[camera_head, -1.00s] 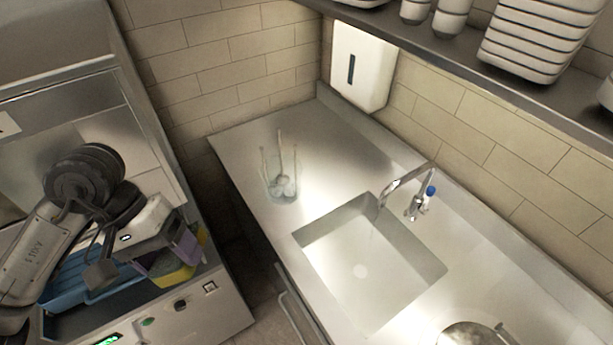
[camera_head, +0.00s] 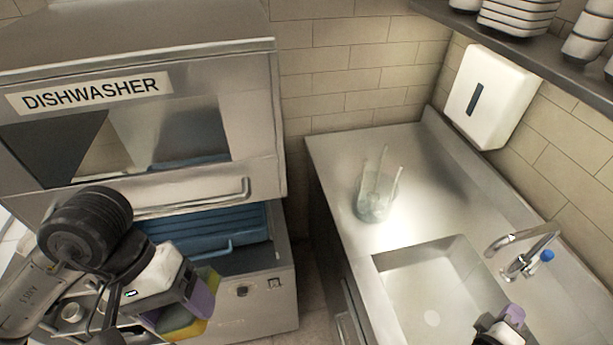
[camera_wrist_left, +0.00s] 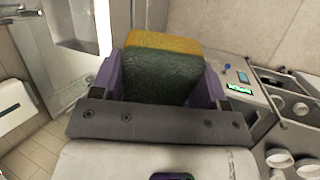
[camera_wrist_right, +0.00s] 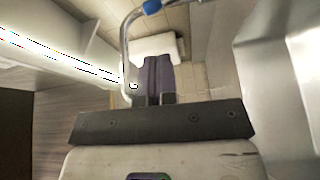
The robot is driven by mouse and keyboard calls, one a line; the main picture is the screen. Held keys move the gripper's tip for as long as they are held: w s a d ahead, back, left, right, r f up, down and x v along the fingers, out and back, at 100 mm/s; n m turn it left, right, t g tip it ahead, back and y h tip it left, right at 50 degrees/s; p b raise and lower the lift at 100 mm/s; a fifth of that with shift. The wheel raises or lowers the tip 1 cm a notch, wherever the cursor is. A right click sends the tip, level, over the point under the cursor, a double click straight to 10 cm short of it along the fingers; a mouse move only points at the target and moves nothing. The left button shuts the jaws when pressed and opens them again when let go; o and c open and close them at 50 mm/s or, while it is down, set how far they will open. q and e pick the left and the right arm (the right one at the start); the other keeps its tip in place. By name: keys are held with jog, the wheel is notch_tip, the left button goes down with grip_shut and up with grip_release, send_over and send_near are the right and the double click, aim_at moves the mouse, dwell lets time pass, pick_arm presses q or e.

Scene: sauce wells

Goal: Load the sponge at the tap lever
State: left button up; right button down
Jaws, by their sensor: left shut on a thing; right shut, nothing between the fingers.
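My left gripper (camera_head: 195,308) is shut on the sponge (camera_wrist_left: 160,68), yellow on one side and dark green on the other. The sponge also shows in the head view (camera_head: 180,326), held in front of the dishwasher. My right gripper (camera_wrist_right: 158,76) is shut and empty. It enters at the bottom right of the head view (camera_head: 514,316), over the sink's right side. The tap (camera_head: 522,246), a curved chrome spout with a blue-tipped lever (camera_head: 547,256), stands behind the sink. In the right wrist view the spout (camera_wrist_right: 126,60) and blue tip (camera_wrist_right: 152,7) are close beyond the fingers.
The sink (camera_head: 385,262) is set into a steel counter (camera_head: 335,165). The dishwasher (camera_head: 262,130) is at left, with a blue rack (camera_head: 200,240) inside. A white dispenser (camera_head: 492,95) hangs on the wall.

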pick_arm(q)
jog(key=shift+s+d+f, duration=0.1)
jog(key=shift+s, duration=0.15)
pick_arm(e)
jog(key=n, duration=0.1)
pick_arm(q)
notch_tip(320, 180, up, 2)
jog(key=shift+r+p, duration=0.1)
jog(key=shift+p, duration=0.95)
pick_arm(e)
send_near(545, 258)
jog(key=shift+n+t+h, duration=0.3)
jog(key=shift+h, duration=0.1)
jog(key=x, duration=0.7)
jog(key=shift+w+d+f, duration=0.2)
jog(key=shift+d+f, duration=0.05)
jog(key=shift+f, duration=0.15)
